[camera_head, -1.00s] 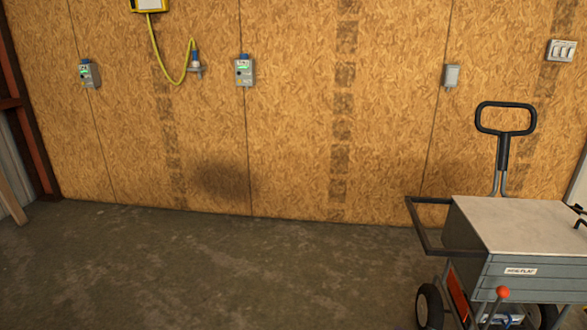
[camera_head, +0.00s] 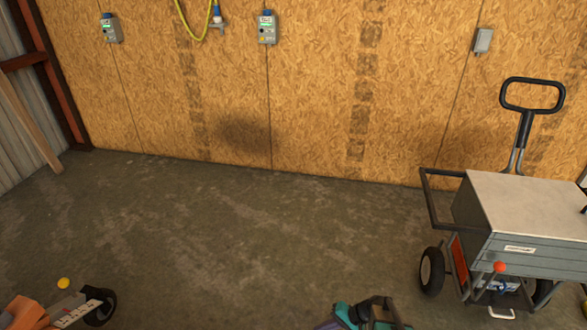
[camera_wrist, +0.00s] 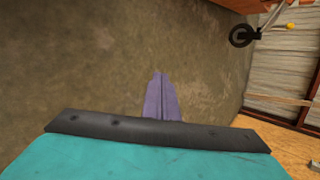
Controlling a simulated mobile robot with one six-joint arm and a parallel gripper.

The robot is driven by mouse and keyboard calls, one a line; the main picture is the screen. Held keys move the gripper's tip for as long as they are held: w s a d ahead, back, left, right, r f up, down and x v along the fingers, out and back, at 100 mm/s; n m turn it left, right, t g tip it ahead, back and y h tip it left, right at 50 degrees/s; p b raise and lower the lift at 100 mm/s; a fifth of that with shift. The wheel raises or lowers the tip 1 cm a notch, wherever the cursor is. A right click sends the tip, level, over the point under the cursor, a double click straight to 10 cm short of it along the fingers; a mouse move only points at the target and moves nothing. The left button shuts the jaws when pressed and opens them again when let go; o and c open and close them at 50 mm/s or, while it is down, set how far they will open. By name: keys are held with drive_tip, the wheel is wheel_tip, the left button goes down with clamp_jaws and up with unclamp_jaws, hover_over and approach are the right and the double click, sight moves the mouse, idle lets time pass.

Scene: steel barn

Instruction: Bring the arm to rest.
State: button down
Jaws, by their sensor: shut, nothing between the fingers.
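My gripper shows in the wrist view (camera_wrist: 158,78) as two purple fingers pressed together, empty, over bare concrete floor. A teal body with a dark band fills the bottom of that view. In the head view, part of my arm (camera_head: 365,314), teal and black, shows at the bottom edge, with a bit of purple beside it. The rest of the arm is out of the head view.
A grey tool cart (camera_head: 530,240) with black handle and wheels stands at right. An orange wheeled thing (camera_head: 25,312) with a yellow knob (camera_head: 64,284) is at bottom left. An OSB wall (camera_head: 310,90) with switch boxes stands behind. The middle floor (camera_head: 250,230) is clear.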

drive_tip(key=s+a+r+n+g+h+p, duration=0.1)
drive_tip(key=s+r+n+g+h+p, duration=0.1)
drive_tip(key=s, duration=0.6)
drive_tip(key=s+a+r+n+g+h+p, duration=0.1)
drive_tip(key=s+r+n+g+h+p, duration=0.15)
drive_tip(key=s, duration=0.55)
drive_tip(key=s+d+r+g+h, duration=0.1)
drive_tip(key=s+d+h, duration=0.3)
drive_tip(key=s+d, duration=0.2)
drive_tip(key=d, duration=0.2)
drive_tip(key=shift+s+d+r, duration=0.2)
drive_tip(key=shift+d, duration=0.2)
drive_tip(key=shift+a+g+h, duration=0.1)
drive_tip(key=shift+g+h, duration=0.15)
